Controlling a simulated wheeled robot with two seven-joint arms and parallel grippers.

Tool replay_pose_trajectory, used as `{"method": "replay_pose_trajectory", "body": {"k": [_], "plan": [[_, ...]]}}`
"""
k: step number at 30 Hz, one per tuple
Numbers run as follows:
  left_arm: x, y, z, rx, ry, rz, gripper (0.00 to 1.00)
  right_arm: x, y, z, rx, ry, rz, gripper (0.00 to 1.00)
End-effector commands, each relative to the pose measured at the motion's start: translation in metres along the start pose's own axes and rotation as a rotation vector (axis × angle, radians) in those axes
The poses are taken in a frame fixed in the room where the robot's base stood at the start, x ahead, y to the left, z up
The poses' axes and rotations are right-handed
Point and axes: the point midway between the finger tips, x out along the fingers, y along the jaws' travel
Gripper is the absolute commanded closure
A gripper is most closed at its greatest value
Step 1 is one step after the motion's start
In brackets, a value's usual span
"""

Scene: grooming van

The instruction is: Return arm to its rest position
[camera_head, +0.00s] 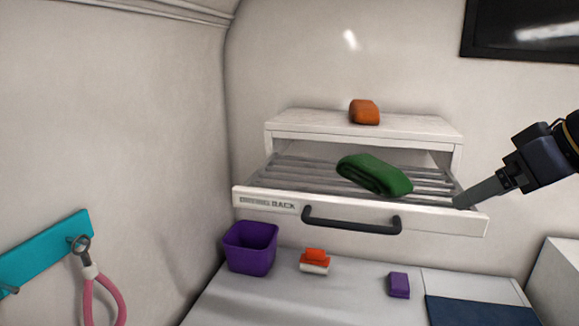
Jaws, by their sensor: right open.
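My right gripper (482,192) comes in from the right and is open and empty. Its fingertips are at the right side of the pulled-out drying rack drawer (270,199), close to its front corner; I cannot tell whether they touch it. A folded green towel (374,174) lies on the drawer's slats, to the left of the gripper and apart from it. The drawer has a dark bar handle (350,225) on its front. My left gripper is not in view.
An orange object (364,112) sits on top of the rack housing (300,122). Below, the counter (350,297) holds a purple bin (250,250), a red-and-white brush or block (315,261), a purple block (399,285) and a dark blue mat (480,312). A teal hook rail (40,254) with a pink loop (90,292) is at left.

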Motion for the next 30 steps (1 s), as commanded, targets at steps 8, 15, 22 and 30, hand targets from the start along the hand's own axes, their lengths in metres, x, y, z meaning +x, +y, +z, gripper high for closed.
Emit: {"method": "replay_pose_trajectory", "body": {"k": [8,15,22,30], "plan": [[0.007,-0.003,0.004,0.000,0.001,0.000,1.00,0.035,-0.015,0.052,0.110,-0.037,0.012,0.15],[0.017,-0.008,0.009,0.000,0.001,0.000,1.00,0.095,-0.043,0.148,0.294,-0.089,0.025,0.15],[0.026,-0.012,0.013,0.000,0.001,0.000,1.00,0.166,-0.090,0.273,0.512,-0.137,0.030,0.15],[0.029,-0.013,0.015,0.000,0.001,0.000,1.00,0.200,-0.119,0.335,0.621,-0.159,0.027,0.15]]}}
